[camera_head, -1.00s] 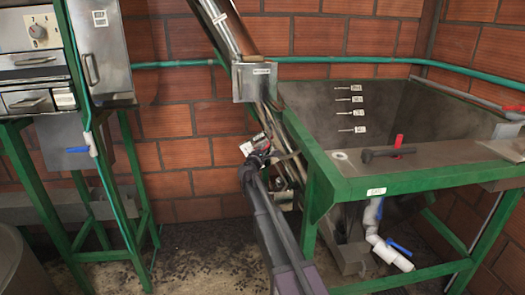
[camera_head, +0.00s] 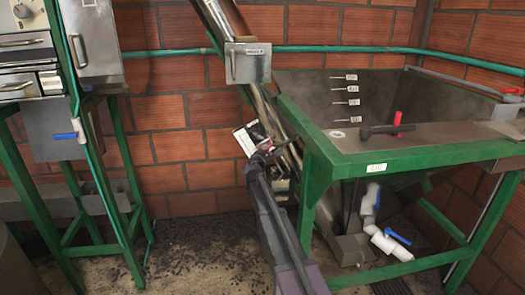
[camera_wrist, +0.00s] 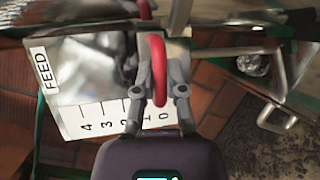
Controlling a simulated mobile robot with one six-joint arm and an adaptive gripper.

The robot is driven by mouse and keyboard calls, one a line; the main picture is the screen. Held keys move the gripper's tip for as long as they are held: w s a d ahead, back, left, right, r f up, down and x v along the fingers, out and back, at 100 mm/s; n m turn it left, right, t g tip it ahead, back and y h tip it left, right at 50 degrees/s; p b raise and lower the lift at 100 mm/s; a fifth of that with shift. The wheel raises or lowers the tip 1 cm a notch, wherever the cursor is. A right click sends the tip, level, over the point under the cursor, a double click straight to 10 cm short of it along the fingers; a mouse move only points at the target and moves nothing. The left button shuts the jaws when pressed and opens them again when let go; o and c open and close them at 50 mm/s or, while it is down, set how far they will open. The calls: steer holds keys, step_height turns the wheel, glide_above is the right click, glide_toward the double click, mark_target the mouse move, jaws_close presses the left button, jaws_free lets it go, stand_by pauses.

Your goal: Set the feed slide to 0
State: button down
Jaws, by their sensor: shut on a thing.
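My gripper (camera_wrist: 159,92) is shut on the red handle, one finger on each side. The fingers cover part of the scale around 1 and 0. In the head view my gripper (camera_head: 262,152) is at the lower part of the slanted elevator tube, beside a small white plate; the handle is too small to make out there.
A metal hopper in a green frame (camera_head: 420,158) stands right of my arm, with a dark lever and red handle on its rim. A metal chute box (camera_head: 248,64) is above. A green-framed control cabinet (camera_head: 90,45) stands left. Floor between is clear.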

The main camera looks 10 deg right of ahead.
steer(key=shift+s+d+f+b, duration=0.1)
steer(key=shift+d+f+b, duration=0.3)
steer(key=shift+f, duration=0.15)
steer(key=shift+d+f+b, duration=0.25)
steer(key=shift+f+b, duration=0.15)
steer(key=shift+f, duration=0.1)
steer(key=c, duration=0.7)
jaws_free()
steer(key=shift+f, duration=0.15)
steer(key=shift+v, duration=5.9)
steer(key=shift+a, duration=0.1)
